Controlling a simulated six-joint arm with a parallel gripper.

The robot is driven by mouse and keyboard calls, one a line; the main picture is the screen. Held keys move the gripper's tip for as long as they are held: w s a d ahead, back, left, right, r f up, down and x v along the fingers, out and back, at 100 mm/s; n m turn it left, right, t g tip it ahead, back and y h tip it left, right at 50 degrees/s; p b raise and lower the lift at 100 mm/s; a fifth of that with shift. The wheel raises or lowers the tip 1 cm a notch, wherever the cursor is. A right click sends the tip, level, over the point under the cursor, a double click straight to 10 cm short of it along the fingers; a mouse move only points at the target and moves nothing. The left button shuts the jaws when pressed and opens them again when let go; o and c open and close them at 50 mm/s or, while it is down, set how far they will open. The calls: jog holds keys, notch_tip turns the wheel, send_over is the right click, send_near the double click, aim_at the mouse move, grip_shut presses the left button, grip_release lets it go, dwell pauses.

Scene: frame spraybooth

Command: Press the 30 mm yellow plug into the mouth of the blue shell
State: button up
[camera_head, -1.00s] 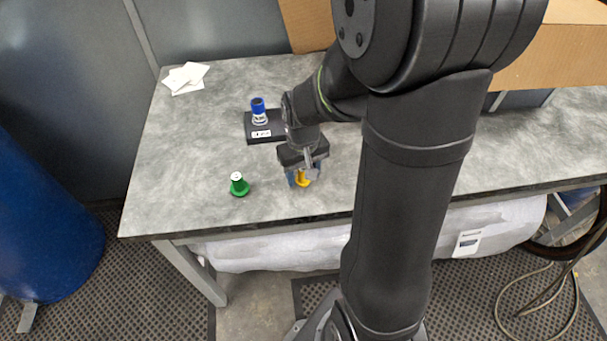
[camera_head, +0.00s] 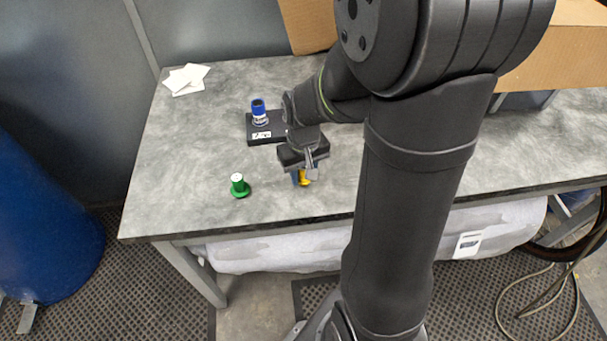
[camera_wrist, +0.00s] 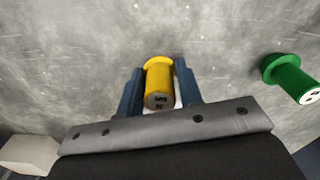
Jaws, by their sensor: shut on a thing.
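The yellow plug (camera_head: 305,182) is between the blue fingers of my gripper (camera_head: 301,178), over the front part of the table. In the wrist view the plug (camera_wrist: 158,82) has a flange at its far end and small dark marks on its near end. My gripper (camera_wrist: 158,76) is shut on it, one finger on each side. The blue shell (camera_head: 258,107) stands upright on a black base (camera_head: 265,136), behind and left of my gripper. Its mouth faces up, and a white label is on its side. Whether the plug touches the table I cannot tell.
White papers (camera_head: 186,79) lie at the back left. A cardboard box (camera_head: 560,50) is at the back right.

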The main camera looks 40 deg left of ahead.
jog(key=r, duration=0.1)
jog(key=d+r, duration=0.1)
jog(key=r, duration=0.2)
jog(key=shift+w+d, duration=0.15)
jog(key=shift+w, duration=0.15)
jog(key=w+d+r, duration=0.3)
jog(key=d+r, duration=0.3)
jog(key=d, duration=0.3)
jog(key=w+a+r, duration=0.2)
jog(key=a, duration=1.4)
jog(key=w+a+r+n, duration=0.1)
jog(key=w+a+r, duration=0.1)
jog(key=a, duration=1.5)
jog(key=shift+w+r, duration=0.2)
jog(key=shift+w, duration=0.6)
jog(key=shift+f, duration=2.4)
jog(key=shift+f, duration=1.45)
jog(key=o, duration=1)
jog(key=shift+o, duration=0.2)
